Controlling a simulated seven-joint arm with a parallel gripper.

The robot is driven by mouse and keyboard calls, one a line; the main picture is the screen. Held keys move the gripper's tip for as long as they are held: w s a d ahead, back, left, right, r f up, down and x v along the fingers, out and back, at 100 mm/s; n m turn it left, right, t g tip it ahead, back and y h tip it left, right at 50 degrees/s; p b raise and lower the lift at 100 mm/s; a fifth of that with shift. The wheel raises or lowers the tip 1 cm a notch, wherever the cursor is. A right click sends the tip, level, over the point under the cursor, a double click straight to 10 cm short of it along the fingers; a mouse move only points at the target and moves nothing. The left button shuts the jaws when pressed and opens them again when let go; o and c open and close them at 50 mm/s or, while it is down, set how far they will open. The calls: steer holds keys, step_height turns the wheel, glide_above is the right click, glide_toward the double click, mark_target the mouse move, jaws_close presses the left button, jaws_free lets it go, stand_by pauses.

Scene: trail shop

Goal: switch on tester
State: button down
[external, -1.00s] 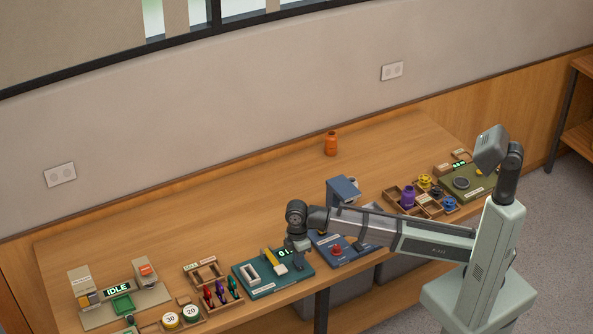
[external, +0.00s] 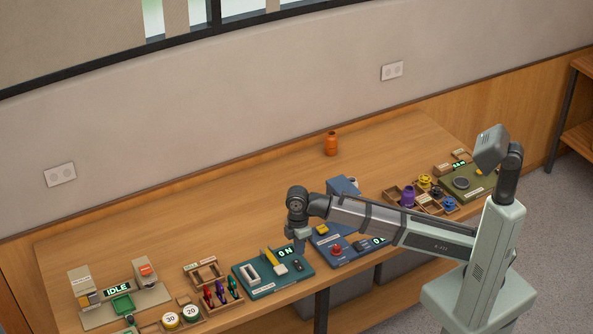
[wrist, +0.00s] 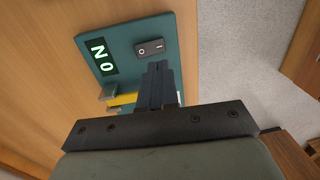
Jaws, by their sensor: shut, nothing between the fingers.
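The tester is a teal board (external: 262,287) at the front of the bench, with a black rocker switch (external: 298,265) at its right end. Its display (external: 285,252) reads ON in green. In the wrist view the board (wrist: 120,30) lies below me, with the lit display (wrist: 103,57) and the rocker switch (wrist: 150,47), marked with a line and a circle. My gripper (wrist: 158,68) is shut and empty, its tips close to the switch in the picture and apparently above it. My gripper also shows in the external view (external: 301,248).
A yellow-handled part (external: 272,261) stands on the teal board, left of the switch. A blue station (external: 345,250) with a red knob is close on the right. A pen rack (external: 220,292) is on the left. The bench behind is mostly clear.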

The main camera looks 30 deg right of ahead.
step_height(320, 180, up, 8)
steer(key=s, duration=0.1)
steer(key=shift+s, duration=0.15)
steer(key=shift+f, duration=0.1)
stand_by(0.6)
